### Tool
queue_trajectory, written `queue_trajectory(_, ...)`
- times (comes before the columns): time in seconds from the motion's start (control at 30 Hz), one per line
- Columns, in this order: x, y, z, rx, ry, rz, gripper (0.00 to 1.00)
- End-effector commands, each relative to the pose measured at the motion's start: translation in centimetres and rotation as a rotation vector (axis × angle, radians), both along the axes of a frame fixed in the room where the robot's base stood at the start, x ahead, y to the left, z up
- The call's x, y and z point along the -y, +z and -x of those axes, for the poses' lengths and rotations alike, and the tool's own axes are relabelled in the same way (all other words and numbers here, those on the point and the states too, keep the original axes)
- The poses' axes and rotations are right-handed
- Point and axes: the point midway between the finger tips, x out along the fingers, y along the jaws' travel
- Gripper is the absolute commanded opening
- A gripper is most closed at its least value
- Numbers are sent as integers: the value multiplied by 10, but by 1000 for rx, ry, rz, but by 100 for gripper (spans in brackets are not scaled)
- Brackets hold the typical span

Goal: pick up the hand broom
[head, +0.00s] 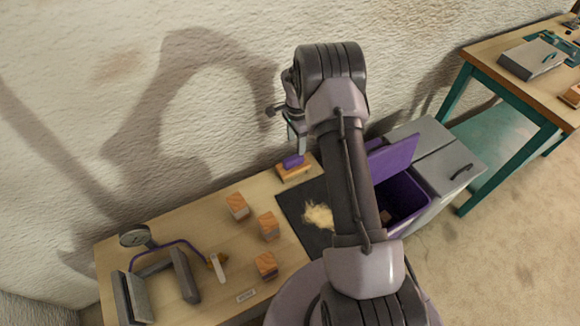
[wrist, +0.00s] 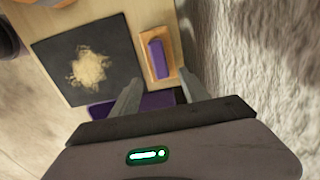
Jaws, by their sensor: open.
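The hand broom (head: 295,173), a wooden block with a purple grip on top, lies at the back edge of the wooden table near the wall. In the wrist view the hand broom (wrist: 157,56) lies lengthwise beside the dark mat, ahead of my fingertips. My gripper (head: 297,141) is above the broom in the head view, pointing down and apart from it. In the wrist view my gripper (wrist: 159,82) is open, with nothing between its fingers. My arm hides part of the mat and table in the head view.
A dark mat (head: 290,210) bears a pile of shavings (head: 318,215). Several wooden blocks (head: 268,225) and a clamp vise (head: 185,275) stand to the left. A purple bin (head: 408,195) with its lid up is on the right. The rough wall (wrist: 230,45) is close to the broom.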

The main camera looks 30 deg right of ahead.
Motion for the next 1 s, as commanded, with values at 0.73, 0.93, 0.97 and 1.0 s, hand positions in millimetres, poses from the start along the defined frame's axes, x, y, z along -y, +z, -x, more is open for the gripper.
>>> queue_trajectory(0.73, -9, -96, 2, 1, 2, 0, 53)
queue_trajectory(0.93, -9, -96, 2, 1, 2, 0, 19)
queue_trajectory(0.97, -9, -96, 2, 1, 2, 0, 13)
queue_trajectory(1.0, -9, -96, 2, 1, 2, 0, 6)
